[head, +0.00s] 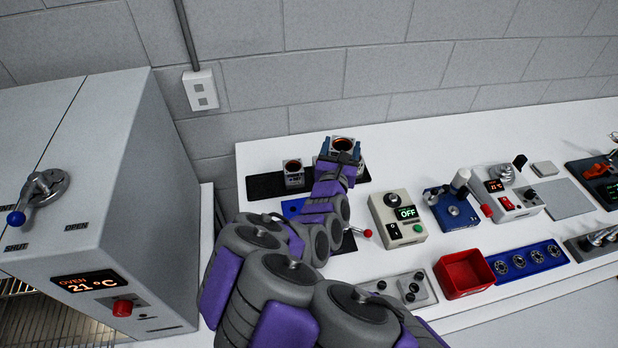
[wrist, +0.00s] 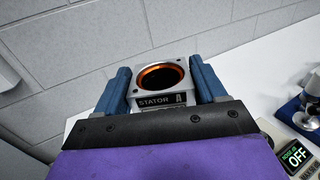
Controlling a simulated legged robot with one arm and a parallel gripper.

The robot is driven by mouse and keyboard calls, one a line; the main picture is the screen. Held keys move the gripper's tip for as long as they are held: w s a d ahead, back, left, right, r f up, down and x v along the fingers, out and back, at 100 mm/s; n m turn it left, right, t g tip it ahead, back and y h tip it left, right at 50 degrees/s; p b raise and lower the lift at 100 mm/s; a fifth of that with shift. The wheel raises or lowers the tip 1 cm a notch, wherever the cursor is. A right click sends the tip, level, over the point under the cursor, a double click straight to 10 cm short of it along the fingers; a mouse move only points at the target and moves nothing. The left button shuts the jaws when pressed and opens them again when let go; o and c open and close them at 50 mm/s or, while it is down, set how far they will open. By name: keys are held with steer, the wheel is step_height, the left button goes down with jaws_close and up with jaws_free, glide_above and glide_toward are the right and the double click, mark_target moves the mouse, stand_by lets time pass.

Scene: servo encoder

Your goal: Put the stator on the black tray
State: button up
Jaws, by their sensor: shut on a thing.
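The stator is a light square block with a round bore ringed in copper and a label reading STATOR A. In the wrist view the stator (wrist: 158,88) sits between the two blue fingers of my gripper (wrist: 160,88), which is shut on its sides. In the head view the stator (head: 343,145) shows at the tip of my gripper (head: 341,150), at the back of the bench. The black tray (head: 266,187) lies along the back left of the bench, partly hidden by my arm. Another similar block (head: 293,174) with a copper-ringed bore stands on the tray.
A grey oven (head: 100,210) with a lever stands at the left. On the bench, right of my arm, are a box reading OFF (head: 398,217), a blue device (head: 451,208), a red bin (head: 464,271) and a blue rack (head: 527,261). A block wall (head: 400,70) rises behind.

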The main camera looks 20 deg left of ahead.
steer(key=s+a+f+n+g+y, duration=0.1)
steer(key=s+a+f+n+y, duration=0.25)
steer(key=s+a+f, duration=0.4)
steer(key=s+a+f+n+g+y, duration=0.15)
steer(key=s+a+f+y, duration=0.3)
steer(key=s+a, duration=0.6)
steer(key=b, duration=0.6)
glide_above(265, 189)
step_height(265, 189, down, 5)
steer(key=shift+w+f, duration=0.1)
steer(key=shift+a, duration=0.1)
steer(key=o, duration=1.5)
steer(key=shift+o, duration=0.2)
steer(key=p+v, duration=0.3)
steer(key=v, duration=0.9)
steer(key=shift+a+p, duration=0.15)
steer(key=shift+p, duration=0.25)
